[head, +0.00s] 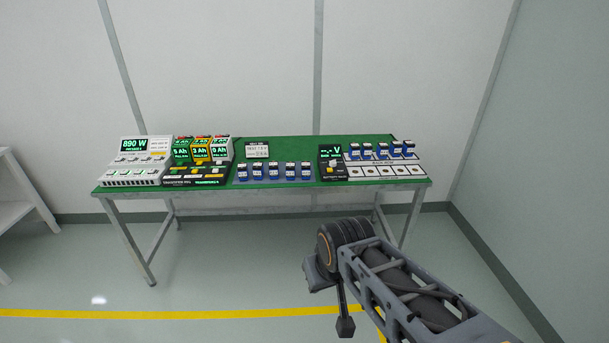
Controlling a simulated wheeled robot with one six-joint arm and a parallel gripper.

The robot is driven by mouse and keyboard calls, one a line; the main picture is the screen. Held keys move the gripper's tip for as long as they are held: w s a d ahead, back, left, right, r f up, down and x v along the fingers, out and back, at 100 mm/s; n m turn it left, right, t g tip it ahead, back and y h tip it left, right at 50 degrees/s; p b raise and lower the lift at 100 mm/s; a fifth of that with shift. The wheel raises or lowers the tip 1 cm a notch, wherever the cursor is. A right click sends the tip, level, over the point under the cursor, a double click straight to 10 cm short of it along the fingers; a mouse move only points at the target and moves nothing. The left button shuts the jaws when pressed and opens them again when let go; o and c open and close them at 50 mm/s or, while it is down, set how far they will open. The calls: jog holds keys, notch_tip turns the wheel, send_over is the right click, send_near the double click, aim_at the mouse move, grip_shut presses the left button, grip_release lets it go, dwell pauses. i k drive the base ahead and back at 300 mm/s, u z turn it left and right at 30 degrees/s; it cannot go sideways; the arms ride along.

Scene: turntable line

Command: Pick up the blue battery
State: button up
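Several small blue batteries with white labels stand in a row at the front middle of the green-topped table (320,187). One of them is the leftmost blue battery (242,173). More blue batteries (367,151) stand in a white rack (385,171) at the table's right end. They look alike, and I cannot tell which one is meant. My gripper (345,327) seems to be the small dark end hanging below my arm's joint, in front of the table and well apart from the batteries. Its fingers are too small and dark to read.
A white 890 W power unit (136,157) stands at the table's left end, beside a charger with several coloured packs (202,151). A black voltmeter box (332,163) stands left of the rack, and a small sign (257,149) behind the battery row. A white shelf (22,212) is far left.

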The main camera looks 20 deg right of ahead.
aim_at(258, 167)
jog(key=u, duration=0.4)
jog(key=i, duration=0.45)
jog(key=u, duration=0.85)
jog(key=i, duration=0.8)
jog(key=u, duration=0.2)
